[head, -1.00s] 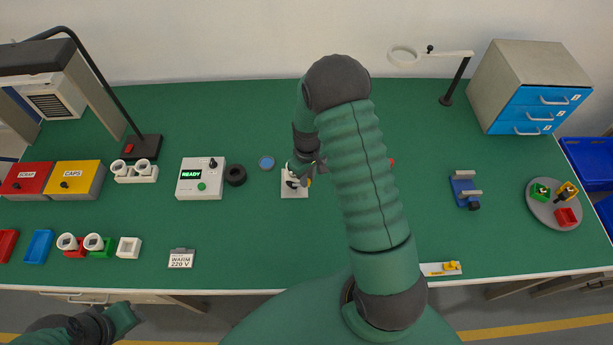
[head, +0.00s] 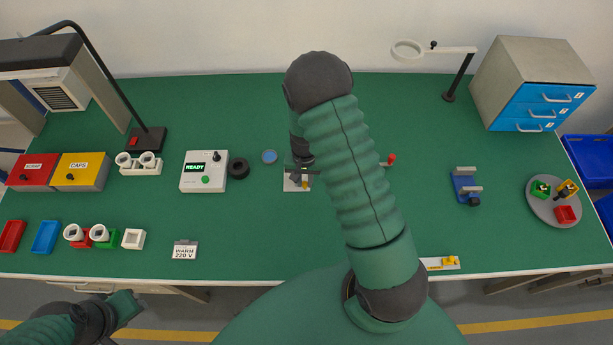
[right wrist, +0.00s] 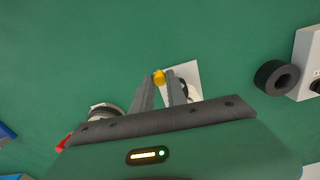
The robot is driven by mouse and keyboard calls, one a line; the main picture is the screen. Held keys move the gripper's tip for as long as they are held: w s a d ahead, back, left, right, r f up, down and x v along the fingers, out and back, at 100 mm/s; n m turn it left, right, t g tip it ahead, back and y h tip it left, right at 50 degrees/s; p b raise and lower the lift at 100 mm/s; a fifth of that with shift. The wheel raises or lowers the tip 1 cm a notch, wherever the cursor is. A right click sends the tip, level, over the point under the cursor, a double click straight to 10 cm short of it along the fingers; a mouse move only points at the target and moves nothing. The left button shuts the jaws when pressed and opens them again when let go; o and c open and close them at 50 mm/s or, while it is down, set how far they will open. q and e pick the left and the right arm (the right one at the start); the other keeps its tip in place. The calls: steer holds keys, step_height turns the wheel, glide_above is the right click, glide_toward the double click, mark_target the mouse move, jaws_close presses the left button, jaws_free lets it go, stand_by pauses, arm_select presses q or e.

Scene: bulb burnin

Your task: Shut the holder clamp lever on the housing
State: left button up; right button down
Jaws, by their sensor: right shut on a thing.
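The holder on the housing has a white base plate (head: 290,185) in the head view, mid-bench, partly covered by my right arm. The plate also shows in the right wrist view (right wrist: 192,75), with a dark and white part on it. The clamp lever's yellow end (right wrist: 158,77) is between the fingertips of my right gripper (right wrist: 160,80), which is shut on it. In the head view my right gripper (head: 303,167) is over the plate. My left gripper (head: 125,305) is low at the left, off the bench; its fingers cannot be made out.
A black ring (head: 238,168) and the white READY box (head: 204,172) stand left of the holder. A blue disc (head: 269,156) lies close by. A red-tipped handle (head: 391,159) shows right of my arm.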

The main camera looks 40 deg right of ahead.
steer(key=shift+s+a+f+m, duration=0.15)
steer(key=shift+a+m, duration=0.3)
steer(key=shift+m, duration=0.55)
steer(key=c, duration=1.3)
jaws_free()
steer(key=shift+w+r, duration=0.2)
steer(key=shift+r, duration=8.25)
